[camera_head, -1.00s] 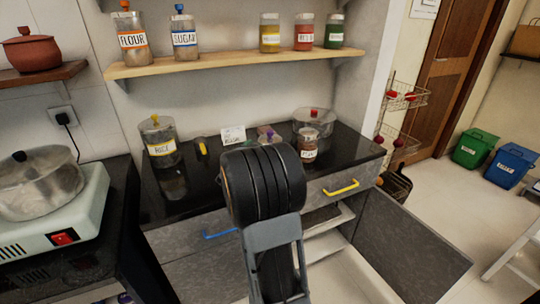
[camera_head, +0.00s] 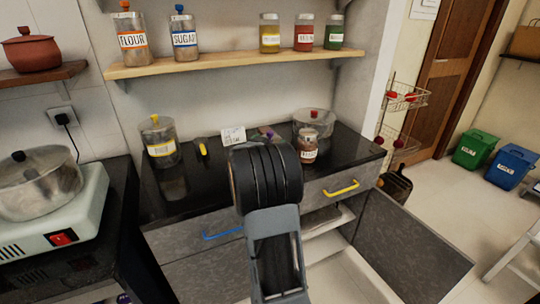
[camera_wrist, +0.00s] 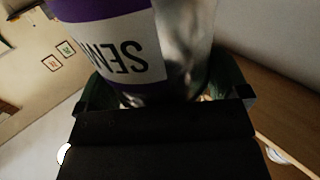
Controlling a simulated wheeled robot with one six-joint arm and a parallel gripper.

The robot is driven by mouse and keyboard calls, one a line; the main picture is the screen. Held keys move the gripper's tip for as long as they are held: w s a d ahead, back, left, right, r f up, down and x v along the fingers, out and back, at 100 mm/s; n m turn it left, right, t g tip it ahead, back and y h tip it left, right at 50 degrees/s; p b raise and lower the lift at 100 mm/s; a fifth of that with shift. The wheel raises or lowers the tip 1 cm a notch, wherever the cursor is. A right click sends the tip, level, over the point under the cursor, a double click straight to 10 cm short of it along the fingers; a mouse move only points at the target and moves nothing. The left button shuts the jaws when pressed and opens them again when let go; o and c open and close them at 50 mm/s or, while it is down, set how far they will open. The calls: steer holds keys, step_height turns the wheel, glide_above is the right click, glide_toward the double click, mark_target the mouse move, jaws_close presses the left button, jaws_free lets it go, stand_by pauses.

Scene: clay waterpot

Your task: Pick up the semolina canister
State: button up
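The semolina canister (camera_wrist: 180,50) fills the top middle of the wrist view. It is clear with a purple and white label, partly legible and upside down in that view. It lies between the dark fingers of my gripper (camera_wrist: 165,100). The fingers come close to both its sides; firm contact cannot be made out. In the head view only a small purple part of the canister (camera_head: 266,132) shows above my arm, near the back of the black counter. My wrist hides the rest of it and the fingertips there.
The rice canister (camera_head: 158,143) stands left on the black counter (camera_head: 215,185). A brown-filled jar (camera_head: 308,146) and a lidded pot (camera_head: 318,120) stand close on the right. A small white card (camera_head: 233,136) is behind. The wooden shelf (camera_head: 230,60) with jars hangs above. A cabinet door (camera_head: 410,245) stands open.

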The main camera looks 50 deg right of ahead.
steer(key=c, duration=1)
steer(key=shift+r, duration=0.1)
steer(key=shift+c, duration=0.4)
steer(key=shift+r, duration=0.1)
